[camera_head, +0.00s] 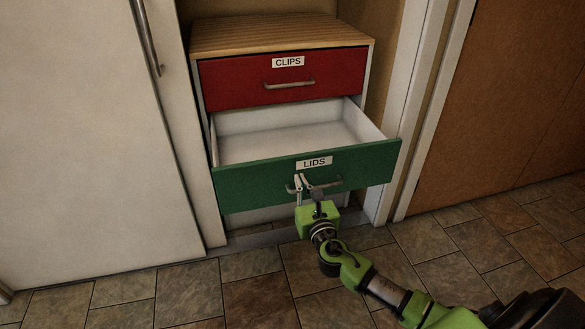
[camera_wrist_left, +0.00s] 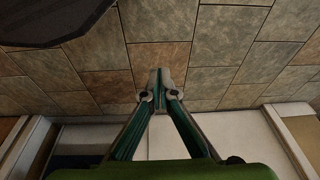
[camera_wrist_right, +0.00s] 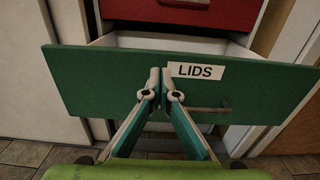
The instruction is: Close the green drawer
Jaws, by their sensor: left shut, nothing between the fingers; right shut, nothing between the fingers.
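The green drawer (camera_head: 367,168), labelled LIDS, stands pulled out below a red drawer, and its white inside (camera_head: 285,140) looks empty. Its bar handle (camera_head: 333,184) is on the front under the label. My right gripper (camera_head: 299,178) is shut and empty at the green front, by the left part of the handle; contact cannot be told. In the right wrist view the shut fingertips (camera_wrist_right: 159,72) lie over the green front (camera_wrist_right: 95,85), left of the LIDS label. My left gripper (camera_wrist_left: 159,77) is shut and empty above floor tiles, and the head view does not show it.
The red drawer (camera_head: 230,82), labelled CLIPS, is shut above, under a wooden top (camera_head: 270,33). A white door (camera_head: 90,130) with a long handle stands at the left. A brown door (camera_head: 500,110) is at the right. The tiled floor in front is clear.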

